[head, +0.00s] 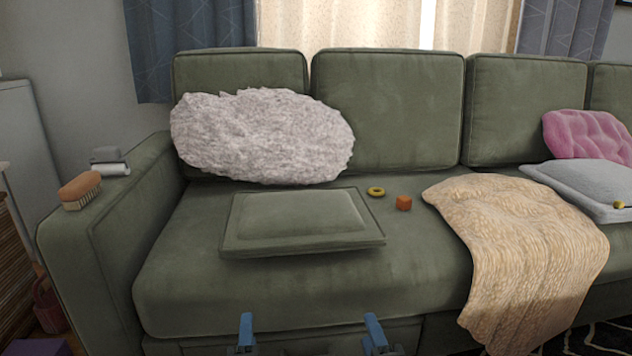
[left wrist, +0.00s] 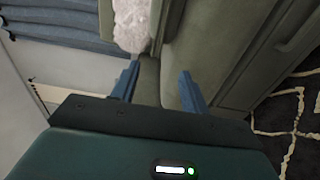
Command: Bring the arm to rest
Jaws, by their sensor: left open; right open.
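My left gripper (head: 246,332) shows at the bottom edge of the head view, in front of the green sofa (head: 390,110). Its two blue fingers show spread apart in the left wrist view (left wrist: 158,82), with nothing between them. My right gripper (head: 375,334) is at the bottom edge too, a short way to the right. It is open, and I see nothing held in it. Both grippers appear in front of the seat's front edge, apart from the things on the seat.
A brush (head: 80,190) lies on the left armrest. A grey cushion (head: 590,186) and pink pillow (head: 590,138) are at right.

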